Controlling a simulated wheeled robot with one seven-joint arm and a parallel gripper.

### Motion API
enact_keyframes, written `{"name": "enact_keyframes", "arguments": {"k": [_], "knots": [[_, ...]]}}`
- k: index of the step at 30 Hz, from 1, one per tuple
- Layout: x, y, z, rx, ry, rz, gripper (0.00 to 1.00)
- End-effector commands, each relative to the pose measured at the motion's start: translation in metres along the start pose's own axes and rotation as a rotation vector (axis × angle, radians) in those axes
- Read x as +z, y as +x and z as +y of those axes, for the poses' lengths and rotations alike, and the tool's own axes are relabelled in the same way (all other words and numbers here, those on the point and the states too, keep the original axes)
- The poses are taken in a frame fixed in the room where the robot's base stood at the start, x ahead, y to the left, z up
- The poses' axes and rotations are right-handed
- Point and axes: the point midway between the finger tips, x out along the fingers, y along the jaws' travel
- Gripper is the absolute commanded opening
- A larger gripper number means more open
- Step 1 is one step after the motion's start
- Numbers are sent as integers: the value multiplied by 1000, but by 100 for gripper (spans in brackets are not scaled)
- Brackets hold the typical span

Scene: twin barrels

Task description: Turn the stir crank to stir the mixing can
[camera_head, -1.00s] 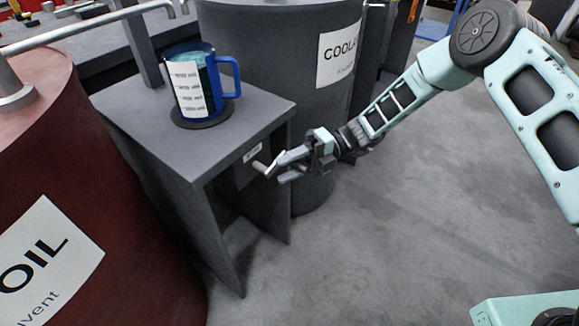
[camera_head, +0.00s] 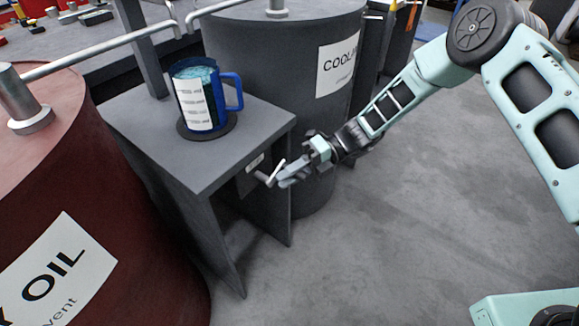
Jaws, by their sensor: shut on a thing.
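The mixing can (camera_head: 200,95) is a blue jug with a handle and a white graduated label. It stands upright on a dark round disc (camera_head: 207,131) on the grey stand, and pale blue contents show at its top. The stir crank (camera_head: 267,175) is a small light-metal crank on the stand's right face, below the tabletop. My gripper (camera_head: 284,178) is at the crank and shut on its handle. The fingers partly hide the grip.
The grey stand (camera_head: 245,113) sits between a dark red oil barrel (camera_head: 130,230) at left and a dark grey coolant barrel (camera_head: 262,50) behind. Metal pipes (camera_head: 95,48) run above the barrels. A workbench (camera_head: 75,25) is at the back left. Open floor (camera_head: 420,220) lies at right.

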Motion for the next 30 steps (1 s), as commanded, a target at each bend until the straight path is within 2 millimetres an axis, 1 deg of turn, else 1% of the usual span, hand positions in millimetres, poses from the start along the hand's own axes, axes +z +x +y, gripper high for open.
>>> {"name": "enact_keyframes", "arguments": {"k": [1, 9, 19, 30], "knots": [[0, -2, 13, -37, -15, 3, 0], [-2, 2, 21, -271, -112, 5, 0], [-5, 10, 25, -559, -233, 5, 0], [-10, 22, 20, -882, -368, 3, 0]]}}
